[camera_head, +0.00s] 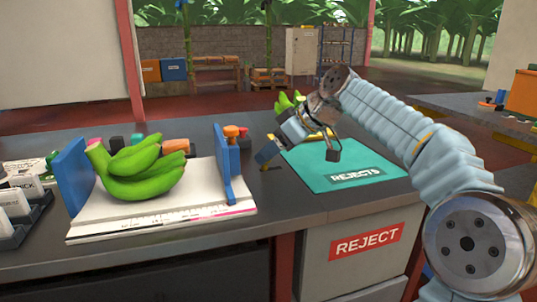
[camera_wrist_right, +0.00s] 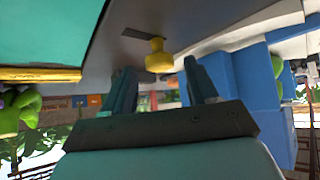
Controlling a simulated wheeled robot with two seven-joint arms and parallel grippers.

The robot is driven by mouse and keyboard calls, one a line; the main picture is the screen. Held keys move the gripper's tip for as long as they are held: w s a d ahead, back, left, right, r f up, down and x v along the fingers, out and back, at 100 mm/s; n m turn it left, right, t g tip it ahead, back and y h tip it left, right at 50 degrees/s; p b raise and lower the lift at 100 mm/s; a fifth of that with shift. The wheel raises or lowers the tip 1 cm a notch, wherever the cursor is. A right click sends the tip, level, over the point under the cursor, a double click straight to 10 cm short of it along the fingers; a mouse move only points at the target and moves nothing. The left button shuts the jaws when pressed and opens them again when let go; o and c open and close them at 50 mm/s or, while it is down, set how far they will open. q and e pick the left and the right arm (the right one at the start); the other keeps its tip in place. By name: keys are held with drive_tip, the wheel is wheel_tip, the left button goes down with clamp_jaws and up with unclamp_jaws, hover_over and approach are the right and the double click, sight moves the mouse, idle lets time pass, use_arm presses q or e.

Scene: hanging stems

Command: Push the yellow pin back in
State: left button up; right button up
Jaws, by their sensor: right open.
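The yellow pin (camera_wrist_right: 158,60) shows in the right wrist view, its rounded head out from the dark table top beside a small dark slot or plate (camera_wrist_right: 142,36). My right gripper (camera_wrist_right: 159,72) is open and empty, and the pin's head appears between and just beyond its fingertips. I cannot tell the exact gap or any contact. In the head view the right gripper (camera_head: 299,153) hangs low over the table, between the blue-ended white stand (camera_head: 165,222) and the teal mat (camera_head: 373,160). The pin is not clear there. My left gripper is in neither view.
Green bananas (camera_head: 140,172) rest on the stand. Its right blue upright (camera_head: 222,160) is close left of the right gripper. More bananas (camera_head: 285,103) are behind the gripper. Dark holders with cards (camera_head: 20,212) stand at left. A REJECT bin (camera_head: 322,270) is below the table's front edge.

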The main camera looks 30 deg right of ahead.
drive_tip(key=shift+x, duration=0.75)
clamp_jaws()
